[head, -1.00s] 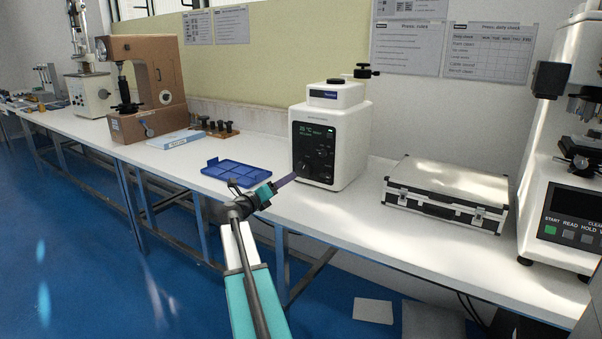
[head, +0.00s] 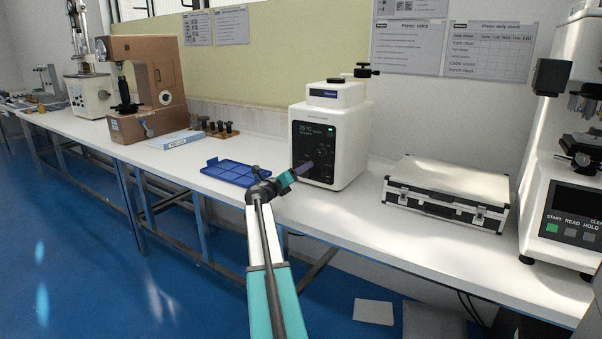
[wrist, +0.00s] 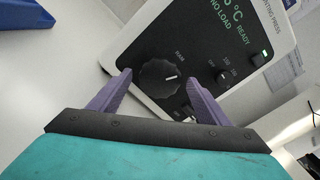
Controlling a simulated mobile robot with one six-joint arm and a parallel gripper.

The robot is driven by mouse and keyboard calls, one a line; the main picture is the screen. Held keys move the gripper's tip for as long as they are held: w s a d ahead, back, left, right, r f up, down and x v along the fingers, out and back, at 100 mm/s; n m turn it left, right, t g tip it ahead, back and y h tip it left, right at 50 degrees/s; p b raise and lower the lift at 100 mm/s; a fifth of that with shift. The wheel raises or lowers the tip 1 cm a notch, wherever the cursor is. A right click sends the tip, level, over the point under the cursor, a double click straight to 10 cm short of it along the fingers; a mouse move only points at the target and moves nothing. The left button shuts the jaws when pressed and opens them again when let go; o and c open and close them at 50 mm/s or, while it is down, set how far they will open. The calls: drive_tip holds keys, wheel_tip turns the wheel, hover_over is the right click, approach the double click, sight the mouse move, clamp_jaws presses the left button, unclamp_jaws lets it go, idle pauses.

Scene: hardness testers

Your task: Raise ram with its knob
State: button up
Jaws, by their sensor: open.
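The white mounting press (head: 345,130) stands on the bench with a dark front panel. In the wrist view its panel (wrist: 222,42) appears tilted and reads "NO LOAD" and "READY". The large round black ram knob (wrist: 158,76) has a small pale pointer mark and a label beside it. My gripper (wrist: 158,82) is open and empty. In the wrist view its two purple fingers lie on either side of the knob, with no visible contact; the remaining depth is hard to tell. In the head view my gripper (head: 306,168) is in front of the panel's lower part and hides the knob.
Smaller knobs (wrist: 222,75) sit on the panel near the ram knob, and one is partly behind the right finger. A blue tray (head: 236,173) lies left of the press. A silver case (head: 447,187) lies to its right. Bare bench separates them.

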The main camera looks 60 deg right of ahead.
drive_tip(key=shift+d, duration=0.75)
drive_tip(key=c, duration=1.1)
drive_tip(key=shift+o, duration=0.2)
